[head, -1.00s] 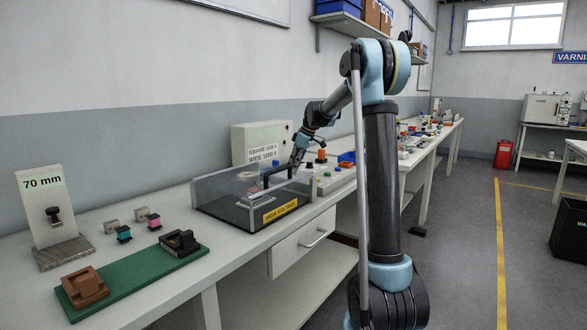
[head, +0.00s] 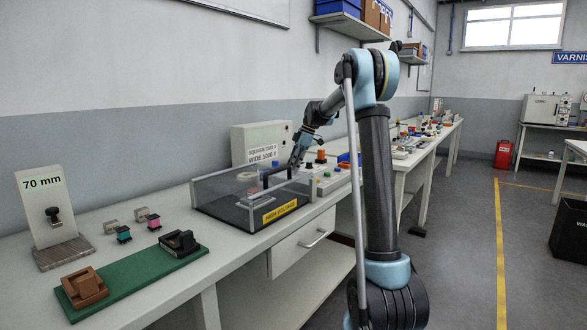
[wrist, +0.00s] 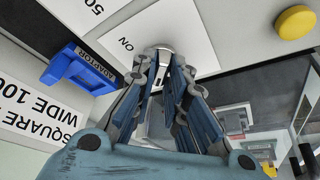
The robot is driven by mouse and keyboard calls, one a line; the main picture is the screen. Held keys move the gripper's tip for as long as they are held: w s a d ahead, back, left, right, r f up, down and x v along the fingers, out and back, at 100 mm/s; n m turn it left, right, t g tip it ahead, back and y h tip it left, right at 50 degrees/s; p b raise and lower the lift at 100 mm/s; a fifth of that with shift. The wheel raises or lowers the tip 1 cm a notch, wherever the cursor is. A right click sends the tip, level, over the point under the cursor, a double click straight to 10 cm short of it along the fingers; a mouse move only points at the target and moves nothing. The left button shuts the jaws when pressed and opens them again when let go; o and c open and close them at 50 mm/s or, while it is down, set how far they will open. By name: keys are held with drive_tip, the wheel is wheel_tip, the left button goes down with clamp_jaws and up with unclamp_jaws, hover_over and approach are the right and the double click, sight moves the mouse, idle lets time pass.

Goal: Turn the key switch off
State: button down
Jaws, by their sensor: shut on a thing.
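The key switch (wrist: 162,48) shows in the wrist view as a pale round piece on a white plate marked "ON" (wrist: 128,45). My gripper (wrist: 166,64) is over it, its fingers drawn together on the key. The fingers hide most of the key, so its angle cannot be read. In the head view my gripper (head: 295,163) points down by the clear-walled "HIGH VOLTAGE" box (head: 232,212), in front of the cream cabinet. The key switch cannot be made out there.
A blue adaptor (wrist: 78,70) and a yellow button (wrist: 296,22) lie either side of the switch plate. The cream cabinet (head: 243,140) stands behind. A green board (head: 135,275) lies at the front left of the bench.

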drive_tip(key=shift+w+d, duration=0.1)
drive_tip(key=c, duration=1.6)
unclamp_jaws()
drive_tip(key=shift+r, duration=0.1)
drive_tip(key=v, duration=1.1)
drive_tip(key=shift+r, duration=0.35)
drive_tip(key=shift+d, duration=0.1)
